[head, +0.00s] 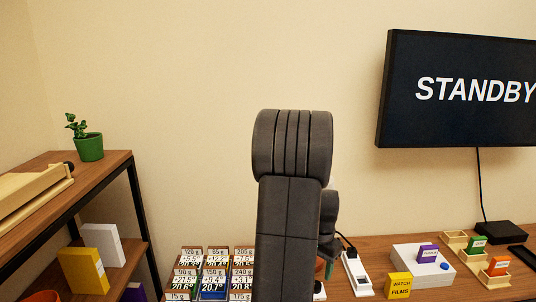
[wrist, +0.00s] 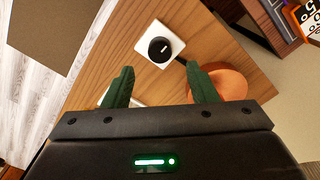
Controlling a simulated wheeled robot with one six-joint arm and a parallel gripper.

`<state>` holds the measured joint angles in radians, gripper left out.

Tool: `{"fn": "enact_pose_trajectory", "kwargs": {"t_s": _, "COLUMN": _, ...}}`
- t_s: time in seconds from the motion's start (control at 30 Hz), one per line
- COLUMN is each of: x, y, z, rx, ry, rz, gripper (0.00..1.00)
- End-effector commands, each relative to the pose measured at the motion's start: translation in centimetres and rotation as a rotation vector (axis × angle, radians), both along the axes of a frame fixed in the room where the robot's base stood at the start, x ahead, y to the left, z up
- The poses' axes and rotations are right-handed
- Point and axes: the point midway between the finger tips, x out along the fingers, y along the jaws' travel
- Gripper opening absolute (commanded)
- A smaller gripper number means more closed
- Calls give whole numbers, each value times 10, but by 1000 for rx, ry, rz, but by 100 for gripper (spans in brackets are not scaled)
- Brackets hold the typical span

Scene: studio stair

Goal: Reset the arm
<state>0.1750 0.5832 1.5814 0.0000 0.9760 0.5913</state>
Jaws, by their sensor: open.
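My gripper (wrist: 161,82) shows in the wrist view with its two dark green fingers wide apart and nothing held between them. It is over a wooden tabletop (wrist: 140,78). A white box with a black dial (wrist: 160,45) lies beyond the fingertips. An orange rounded object (wrist: 232,82) is beside and partly behind the right finger; I cannot tell whether they touch. In the head view my dark arm stands upright in the middle and hides most of the gripper and part of the table.
In the head view, price-like cards (head: 188,275) lie left of my arm. A power strip (head: 356,274), a yellow box (head: 399,286), a white box (head: 423,266) and wooden trays (head: 456,239) are to the right. A shelf (head: 112,163) with a plant (head: 88,147) stands left; a screen (head: 455,90) hangs right.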

Motion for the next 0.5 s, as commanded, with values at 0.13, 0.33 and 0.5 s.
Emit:
{"fn": "enact_pose_trajectory", "kwargs": {"t_s": 0.13, "x": 1, "y": 0, "z": 32, "rx": -1, "ry": -5, "rz": 0, "gripper": 52}}
{"fn": "enact_pose_trajectory", "kwargs": {"t_s": 0.33, "x": 1, "y": 0, "z": 72, "rx": -1, "ry": -5, "rz": 0, "gripper": 52}}
{"fn": "enact_pose_trajectory", "kwargs": {"t_s": 0.5, "x": -1, "y": 0, "z": 52, "rx": 1, "ry": 6, "rz": 0, "gripper": 52}}
